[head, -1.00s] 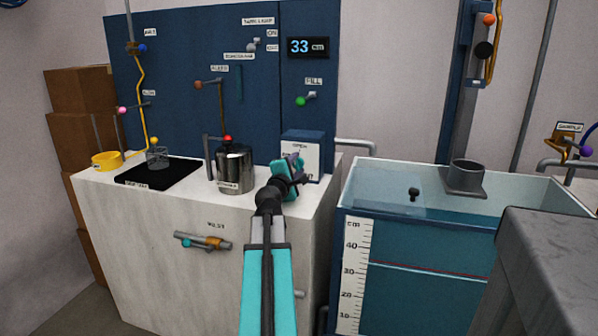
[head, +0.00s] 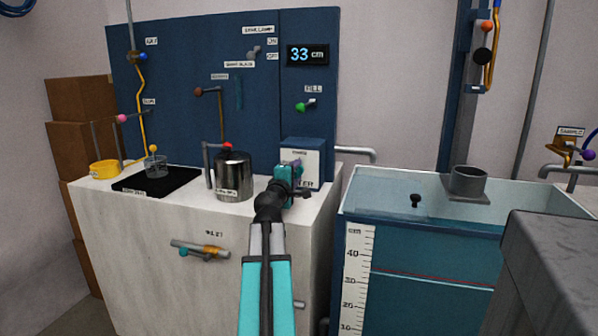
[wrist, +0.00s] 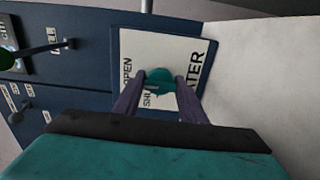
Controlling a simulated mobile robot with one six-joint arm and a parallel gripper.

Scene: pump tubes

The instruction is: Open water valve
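The water valve is a small teal knob (wrist: 160,77) on a white plate (wrist: 188,48) lettered "OPEN", "SHUT" and "WATER", seen in the wrist view. In the head view its box (head: 303,148) stands on the right end of the white counter, and my gripper covers the knob. My gripper (wrist: 161,82) has its two purple fingers spread, one on each side of the knob. The tips are very close to it; I cannot tell if they touch. In the head view my gripper (head: 297,175) is right in front of the plate.
A steel pot (head: 234,178) with a red knob stands on the counter (head: 130,225) left of my arm. A green fill knob (head: 301,107) sits on the blue panel (head: 180,110) above the box. A water tank (head: 430,240) is at the right, beside a grey block (head: 550,255).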

